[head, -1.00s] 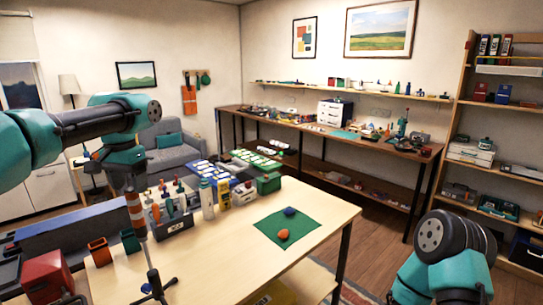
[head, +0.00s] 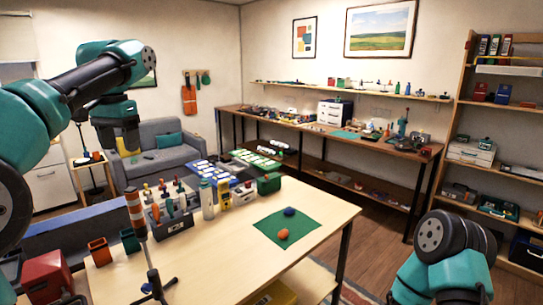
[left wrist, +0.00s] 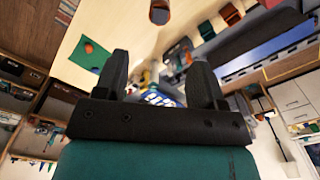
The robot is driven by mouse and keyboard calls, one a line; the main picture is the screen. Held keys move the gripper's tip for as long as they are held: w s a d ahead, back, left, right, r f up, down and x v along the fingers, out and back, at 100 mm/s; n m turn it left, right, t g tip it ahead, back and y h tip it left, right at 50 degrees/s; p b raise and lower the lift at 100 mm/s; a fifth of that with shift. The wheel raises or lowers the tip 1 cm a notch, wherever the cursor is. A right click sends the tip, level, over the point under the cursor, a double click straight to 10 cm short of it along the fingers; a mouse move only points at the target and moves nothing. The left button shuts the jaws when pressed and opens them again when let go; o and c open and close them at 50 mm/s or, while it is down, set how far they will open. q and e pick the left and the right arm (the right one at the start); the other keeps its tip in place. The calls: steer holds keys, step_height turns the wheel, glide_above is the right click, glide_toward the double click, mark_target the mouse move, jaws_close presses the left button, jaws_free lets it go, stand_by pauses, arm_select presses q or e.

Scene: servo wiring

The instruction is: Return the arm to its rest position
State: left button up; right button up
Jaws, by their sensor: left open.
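My left arm is raised at the left of the head view. Its gripper (head: 128,140) hangs down in the air above and behind the tools at the back of the workbench (head: 225,262). In the left wrist view the left gripper (left wrist: 161,68) is open, with its two dark fingers apart and nothing between them. My right arm shows only as teal and black links at the lower right of the head view. Its gripper is not in view.
A tool holder (head: 170,217) with several screwdrivers stands on the bench, near a striped post (head: 135,215). A green mat (head: 287,229) holds an orange and a blue lump. The bench between mat and post is largely clear. A grey sofa (head: 160,150) stands behind.

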arm_select(q)
steer(key=shift+f, duration=7.1)
steer(key=shift+r, duration=3.9)
steer(key=shift+f, duration=0.1)
steer(key=shift+f, duration=4.8)
step_height(320, 180, up, 17)
glide_above(133, 202)
steer(key=w, duration=0.1)
steer(key=shift+w+a+f, duration=0.1)
steer(key=shift+a+f, duration=0.05)
steer(key=shift+f, duration=1.5)
steer(key=shift+w+a+f, duration=0.1)
steer(key=shift+f, duration=1.55)
steer(key=shift+a+f, duration=0.15)
steer(key=shift+f, duration=1.5)
